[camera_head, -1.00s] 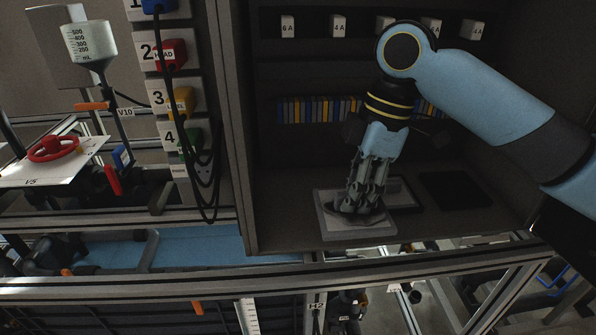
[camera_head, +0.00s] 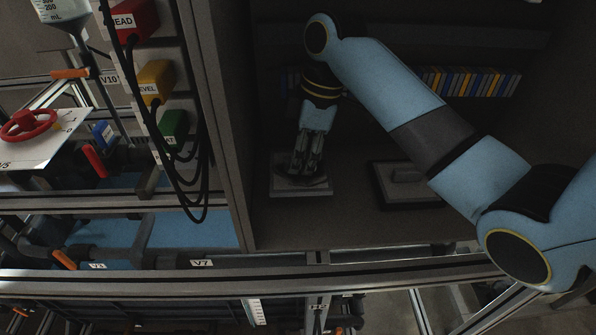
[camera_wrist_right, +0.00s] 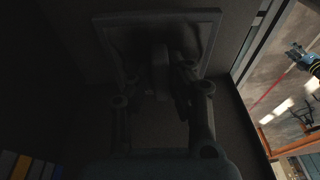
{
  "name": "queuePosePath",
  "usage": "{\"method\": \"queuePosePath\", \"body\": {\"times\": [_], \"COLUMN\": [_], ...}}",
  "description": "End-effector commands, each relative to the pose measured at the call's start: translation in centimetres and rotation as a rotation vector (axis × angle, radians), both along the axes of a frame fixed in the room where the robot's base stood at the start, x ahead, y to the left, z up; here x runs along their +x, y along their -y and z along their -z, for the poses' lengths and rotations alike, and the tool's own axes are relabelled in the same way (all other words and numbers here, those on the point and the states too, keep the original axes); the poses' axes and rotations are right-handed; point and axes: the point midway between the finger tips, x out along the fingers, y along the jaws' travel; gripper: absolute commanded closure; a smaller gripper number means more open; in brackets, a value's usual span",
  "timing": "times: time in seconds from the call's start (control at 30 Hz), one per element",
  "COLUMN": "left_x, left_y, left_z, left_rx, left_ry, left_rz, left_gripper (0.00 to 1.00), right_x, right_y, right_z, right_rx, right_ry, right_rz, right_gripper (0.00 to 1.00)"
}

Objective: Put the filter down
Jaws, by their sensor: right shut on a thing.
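The filter, a flat square pale-framed plate (camera_head: 284,189), is inside the dark cabinet, low and near its left wall. My right gripper (camera_head: 308,168) points down and is shut on its raised middle part. In the right wrist view the filter's frame (camera_wrist_right: 112,38) shows beyond my fingers (camera_wrist_right: 168,75), with an upright grip between them. That view is dark. I cannot tell whether the filter touches the cabinet floor. My left gripper is not in view.
A dark frame with a grey block (camera_head: 407,174) lies right of the filter. A row of coloured spines (camera_head: 470,82) stands behind. The cabinet's left post (camera_head: 222,150) is close. Black cables (camera_head: 190,190) hang outside it. Bare cabinet floor (camera_head: 345,225) shows in front.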

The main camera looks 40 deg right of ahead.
Motion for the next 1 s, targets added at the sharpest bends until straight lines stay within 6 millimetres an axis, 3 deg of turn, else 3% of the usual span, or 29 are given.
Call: {"method": "queuePosePath", "body": {"times": [0.13, 0.4, 0.77, 0.8, 0.93, 1.0], "left_x": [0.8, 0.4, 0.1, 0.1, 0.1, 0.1], "left_y": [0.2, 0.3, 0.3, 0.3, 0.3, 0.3], "left_z": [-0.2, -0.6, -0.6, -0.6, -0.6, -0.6], "left_rx": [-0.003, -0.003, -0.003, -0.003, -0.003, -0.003], "left_ry": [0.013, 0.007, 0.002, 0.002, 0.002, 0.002], "left_rz": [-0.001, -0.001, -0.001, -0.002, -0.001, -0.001], "left_gripper": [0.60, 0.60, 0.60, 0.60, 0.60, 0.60], "right_x": [0.6, 0.5, 0.5, 0.6, 0.5, 0.5], "right_y": [-0.5, -0.4, -0.4, -0.4, -0.4, -0.4], "right_z": [0.8, 4.3, 4.7, 4.7, 4.7, 4.7], "right_rx": [0.000, 0.000, -0.001, 0.000, -0.001, -0.001], "right_ry": [-0.002, -0.002, 0.000, 0.000, 0.000, 0.000], "right_rz": [-0.001, -0.001, -0.001, -0.001, -0.001, -0.001], "right_gripper": [1.00, 1.00, 1.00, 0.81, 0.64, 0.61]}}
